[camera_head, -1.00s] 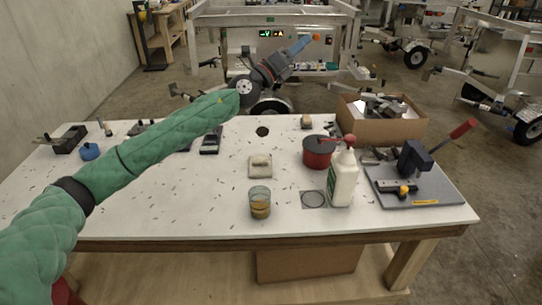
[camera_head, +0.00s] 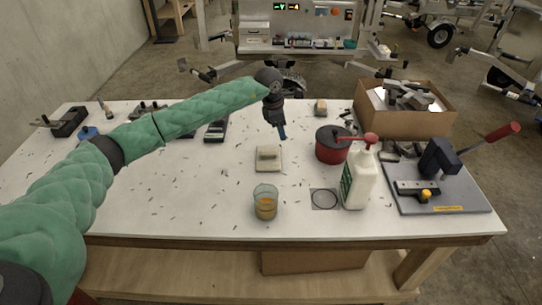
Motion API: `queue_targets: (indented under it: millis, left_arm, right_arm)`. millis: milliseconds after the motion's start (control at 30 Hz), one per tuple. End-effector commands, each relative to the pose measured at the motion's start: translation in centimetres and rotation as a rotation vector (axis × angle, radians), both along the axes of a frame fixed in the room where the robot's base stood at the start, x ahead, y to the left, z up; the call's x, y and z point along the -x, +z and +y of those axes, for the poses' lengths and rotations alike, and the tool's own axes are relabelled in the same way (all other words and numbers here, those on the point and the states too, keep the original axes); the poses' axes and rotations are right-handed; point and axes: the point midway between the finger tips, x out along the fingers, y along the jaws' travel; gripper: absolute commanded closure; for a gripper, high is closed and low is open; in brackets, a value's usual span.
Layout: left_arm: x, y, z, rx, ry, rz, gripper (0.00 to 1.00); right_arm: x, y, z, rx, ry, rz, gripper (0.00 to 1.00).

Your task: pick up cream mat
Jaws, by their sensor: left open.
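The cream mat (camera_head: 261,167) is a small square lying flat on the white table, a little left of the table's middle. A small pale block-like thing (camera_head: 268,152) sits on top of it. My left gripper (camera_head: 282,134) points down just beyond the mat and slightly to its right, apart from it in the picture. Its fingers are open and empty, seen nearly edge-on, with blue tips. My right gripper is not in view.
A glass with amber liquid (camera_head: 265,203) stands in front of the mat. A red pot (camera_head: 331,145), a white bottle (camera_head: 359,180) and a lever tool on a grey board (camera_head: 440,201) stand to the right. A cardboard box (camera_head: 405,123) is behind them.

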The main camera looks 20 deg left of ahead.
Motion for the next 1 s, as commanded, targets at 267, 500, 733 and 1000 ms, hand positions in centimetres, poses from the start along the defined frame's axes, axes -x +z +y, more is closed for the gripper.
queue_targets:
  millis: [267, 500, 733, 1000]
  left_arm:
    - [2.9, -0.5, 3.5, -0.19, -0.061, 0.148, 0.53]
    - [3.0, -1.8, 3.5, -0.195, -0.084, 0.152, 0.53]
    - [3.1, -3.3, 3.5, -0.194, -0.085, 0.15, 0.53]
    - [3.5, -4.9, 3.5, -0.193, -0.084, 0.151, 0.53]
  right_arm:
    - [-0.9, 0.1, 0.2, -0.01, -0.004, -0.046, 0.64]
    - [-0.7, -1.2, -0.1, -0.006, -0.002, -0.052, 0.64]
    - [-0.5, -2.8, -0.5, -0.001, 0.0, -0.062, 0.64]
    - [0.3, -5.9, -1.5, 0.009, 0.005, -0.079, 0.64]
